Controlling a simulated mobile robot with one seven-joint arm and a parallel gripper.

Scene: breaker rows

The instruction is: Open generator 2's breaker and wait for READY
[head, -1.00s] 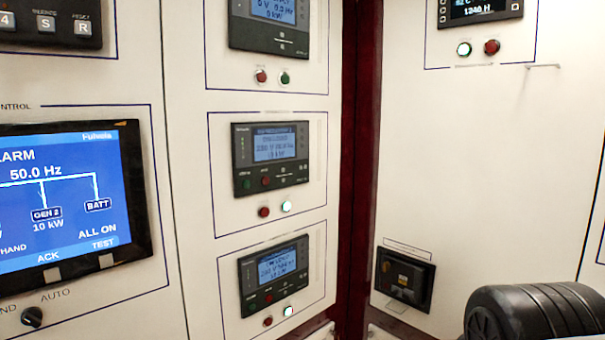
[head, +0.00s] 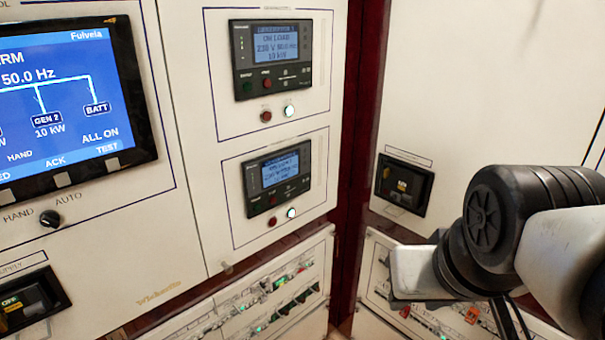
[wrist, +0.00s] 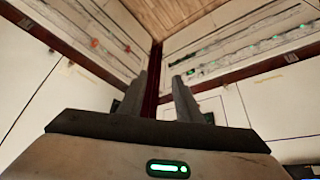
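Two generator control modules show in the head view. The lower module (head: 277,177) has a blurred lit screen, a red button (head: 272,221) and a lit one (head: 291,213). The big blue screen (head: 62,100) shows GEN 2 at 10 kW. My gripper (wrist: 160,82) is open and empty in the wrist view, apart from the panels.
Breaker rows (head: 262,305) with green and red marks run along the lower panel, with more on the right panel (head: 430,318). Black recessed switches sit at right (head: 404,186) and lower left (head: 30,302). A HAND/AUTO knob (head: 49,218) is under the blue screen.

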